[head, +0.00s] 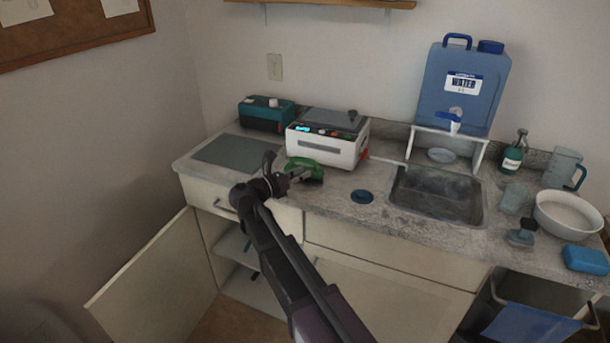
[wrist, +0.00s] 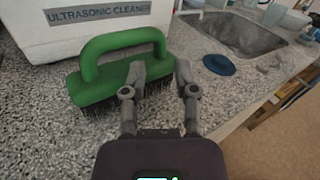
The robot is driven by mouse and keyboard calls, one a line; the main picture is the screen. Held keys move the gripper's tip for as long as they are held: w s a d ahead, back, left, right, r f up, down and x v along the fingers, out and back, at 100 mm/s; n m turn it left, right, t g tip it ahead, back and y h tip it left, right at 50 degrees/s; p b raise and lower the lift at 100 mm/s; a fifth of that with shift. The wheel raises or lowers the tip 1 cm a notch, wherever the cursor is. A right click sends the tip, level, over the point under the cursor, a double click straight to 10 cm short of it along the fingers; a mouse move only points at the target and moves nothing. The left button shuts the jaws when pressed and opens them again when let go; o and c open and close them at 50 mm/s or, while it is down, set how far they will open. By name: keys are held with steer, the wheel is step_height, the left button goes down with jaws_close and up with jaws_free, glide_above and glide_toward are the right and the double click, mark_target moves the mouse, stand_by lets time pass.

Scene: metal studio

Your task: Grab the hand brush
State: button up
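The hand brush is green with a loop handle (head: 304,167) and dark bristles. It stands bristles down on the speckled counter, in front of the white ultrasonic cleaner. In the wrist view the brush (wrist: 108,87) fills the upper left, with its handle arching up. My gripper (wrist: 161,78) is open, its two fingers well apart at the brush's right end. The left finger overlaps the brush body and hides part of it; the right finger is just past its end. Contact cannot be told. In the head view my gripper (head: 283,168) is beside the brush's left side.
The ultrasonic cleaner (head: 326,139) stands right behind the brush. A dark blue disc (head: 362,197) and the sink (head: 437,194) lie to the right. A grey mat (head: 237,152) lies left. A cabinet door (head: 160,268) hangs open below the counter.

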mark_target(314, 168)
steer(key=shift+x, duration=2.75)
jaws_close()
